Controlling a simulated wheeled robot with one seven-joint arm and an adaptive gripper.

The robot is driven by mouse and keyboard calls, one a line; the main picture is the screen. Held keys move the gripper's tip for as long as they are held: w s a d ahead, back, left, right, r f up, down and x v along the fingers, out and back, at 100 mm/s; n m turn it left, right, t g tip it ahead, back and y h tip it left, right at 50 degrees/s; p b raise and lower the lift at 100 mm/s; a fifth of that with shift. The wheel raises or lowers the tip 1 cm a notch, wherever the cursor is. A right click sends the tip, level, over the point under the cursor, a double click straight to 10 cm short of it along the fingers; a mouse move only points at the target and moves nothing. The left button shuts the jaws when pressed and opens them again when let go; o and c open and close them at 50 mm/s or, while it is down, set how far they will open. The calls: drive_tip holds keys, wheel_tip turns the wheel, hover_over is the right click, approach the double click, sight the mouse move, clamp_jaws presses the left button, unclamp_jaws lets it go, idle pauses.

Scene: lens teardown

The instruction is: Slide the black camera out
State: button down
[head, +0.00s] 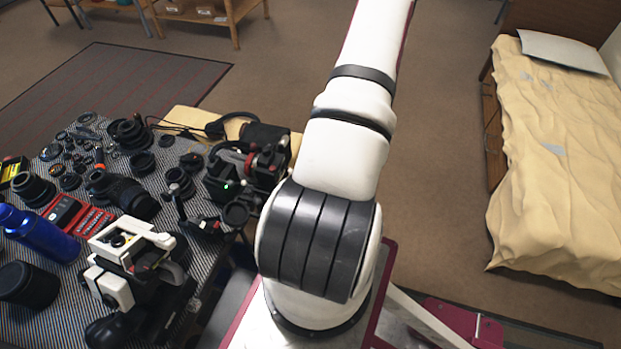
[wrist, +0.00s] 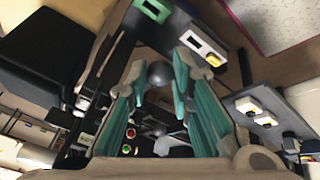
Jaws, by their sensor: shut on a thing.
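In the wrist view my gripper (wrist: 158,68) points away from the camera, its two teal-padded fingers angled inward. They are shut on a dark grey rounded part (wrist: 159,75) between the tips; whether it belongs to the black camera I cannot tell. Dark bodies with a green patch (wrist: 151,9) and a white label (wrist: 203,47) lie close around the tips. In the head view a cluster of black equipment (head: 264,138) with red and grey parts stands at the table's right edge; I cannot single out the black camera in it. My gripper cannot be made out there.
The striped mat (head: 195,151) is crowded with black lenses and rings. A bed (head: 555,160) is at the right. Floor between table and bed is clear.

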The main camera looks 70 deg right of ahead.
drive_tip(key=shift+s, duration=0.35)
drive_tip(key=c, duration=1.7)
unclamp_jaws()
drive_tip(key=v, duration=1.2)
